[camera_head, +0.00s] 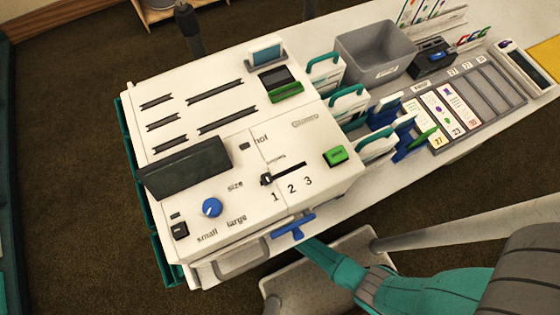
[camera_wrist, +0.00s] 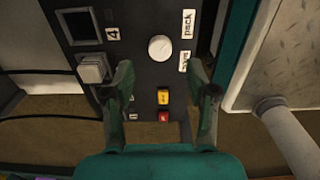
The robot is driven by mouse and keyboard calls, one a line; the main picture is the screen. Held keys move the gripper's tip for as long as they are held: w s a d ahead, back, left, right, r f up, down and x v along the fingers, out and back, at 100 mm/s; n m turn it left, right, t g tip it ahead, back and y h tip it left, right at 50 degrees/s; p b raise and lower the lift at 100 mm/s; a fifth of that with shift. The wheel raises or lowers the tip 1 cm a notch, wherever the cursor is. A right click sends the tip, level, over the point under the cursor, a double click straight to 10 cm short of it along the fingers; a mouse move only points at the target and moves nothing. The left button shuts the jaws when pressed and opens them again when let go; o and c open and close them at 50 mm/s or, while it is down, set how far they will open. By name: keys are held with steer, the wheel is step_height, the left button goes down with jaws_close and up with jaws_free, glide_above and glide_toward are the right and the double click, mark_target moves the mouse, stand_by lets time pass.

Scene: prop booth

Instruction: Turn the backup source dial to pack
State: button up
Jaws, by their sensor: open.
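In the wrist view, a round white dial (camera_wrist: 160,48) sits on a dark panel (camera_wrist: 140,75). A label reading "pack" (camera_wrist: 188,24) is at its upper right, and a second, less legible white label (camera_wrist: 184,61) is at its lower right. I cannot tell clearly where the dial points. My gripper (camera_wrist: 161,74) is open and empty, its two teal fingers on either side of the panel's middle. The dial lies just beyond the fingertips, between their lines, with no visible contact. In the head view the panel, dial and fingertips are not seen.
A yellow button (camera_wrist: 163,97) and a red button (camera_wrist: 163,116) lie between my fingers. A pale square button (camera_wrist: 93,68) is near the left finger. In the head view, a white console (camera_head: 240,150) has a blue knob (camera_head: 211,207) and a blue T-handle (camera_head: 293,227) near my arm.

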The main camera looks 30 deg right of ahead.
step_height(320, 180, up, 7)
stand_by(0.4)
stand_by(0.4)
steer(key=shift+s, duration=0.15)
